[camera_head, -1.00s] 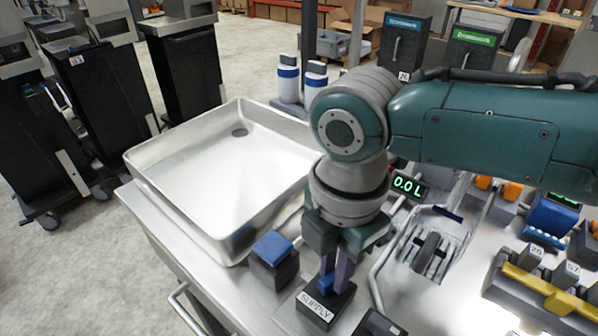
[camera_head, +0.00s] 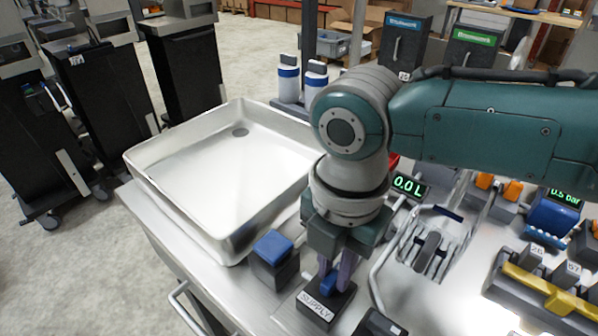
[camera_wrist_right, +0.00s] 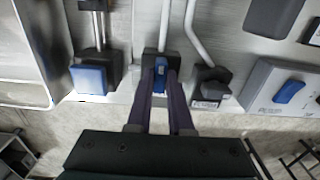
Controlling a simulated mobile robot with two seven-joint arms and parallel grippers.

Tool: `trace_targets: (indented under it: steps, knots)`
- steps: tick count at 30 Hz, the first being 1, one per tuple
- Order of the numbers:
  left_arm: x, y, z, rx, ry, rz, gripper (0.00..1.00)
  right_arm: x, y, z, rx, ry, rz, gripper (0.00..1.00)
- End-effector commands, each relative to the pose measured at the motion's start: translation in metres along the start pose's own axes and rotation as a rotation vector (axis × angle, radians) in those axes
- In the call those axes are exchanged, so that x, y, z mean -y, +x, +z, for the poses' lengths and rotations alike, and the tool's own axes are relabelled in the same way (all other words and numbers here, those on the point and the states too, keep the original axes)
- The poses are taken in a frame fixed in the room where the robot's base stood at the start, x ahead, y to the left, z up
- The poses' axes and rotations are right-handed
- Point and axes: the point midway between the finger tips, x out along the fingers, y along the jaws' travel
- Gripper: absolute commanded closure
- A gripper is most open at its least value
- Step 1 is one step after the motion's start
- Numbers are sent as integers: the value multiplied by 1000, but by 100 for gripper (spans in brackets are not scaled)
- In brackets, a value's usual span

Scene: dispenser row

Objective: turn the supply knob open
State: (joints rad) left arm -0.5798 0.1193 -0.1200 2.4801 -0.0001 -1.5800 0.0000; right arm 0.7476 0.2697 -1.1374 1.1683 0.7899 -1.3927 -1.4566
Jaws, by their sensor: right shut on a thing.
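The supply knob is a small blue handle (camera_head: 329,283) on a dark block with a white SUPPLY label (camera_head: 317,304), at the front edge of the steel bench. My right gripper (camera_head: 338,277) points down over it, with its two fingers on either side of the blue handle. In the right wrist view the blue knob (camera_wrist_right: 161,76) sits between the fingertips (camera_wrist_right: 161,84), and the gripper is shut on it. The fingers hide part of the knob. My left gripper is not in view.
A steel basin (camera_head: 217,172) stands left of the knob. A blue-topped block (camera_head: 272,248) is close by on the left. A bent pipe (camera_head: 377,277) runs just right of the gripper. A display (camera_head: 408,186) reads 0.0 L; another (camera_head: 565,196) reads 0.5 bar.

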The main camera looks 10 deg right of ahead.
Motion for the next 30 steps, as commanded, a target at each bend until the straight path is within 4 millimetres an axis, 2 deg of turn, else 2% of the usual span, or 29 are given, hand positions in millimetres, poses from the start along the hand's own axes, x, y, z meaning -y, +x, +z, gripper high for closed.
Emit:
trace_targets:
  steps: [1, 2, 9, 16, 19, 30]
  knots:
    - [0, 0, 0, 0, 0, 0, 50, 0, -1, -1, -2, -3, 1, 100]
    - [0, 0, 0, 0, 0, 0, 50, 0, -1, -1, -2, -3, 1, 78]
    - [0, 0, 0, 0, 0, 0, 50, 0, 0, 0, -1, -1, 1, 51]
    - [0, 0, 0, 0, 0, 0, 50, 0, -1, 0, 0, 0, 0, 51]
    - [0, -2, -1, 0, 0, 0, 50, -1, -7, 0, 0, 0, 3, 51]
    - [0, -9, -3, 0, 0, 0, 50, -1, -76, 0, 2, -2, 4, 51]
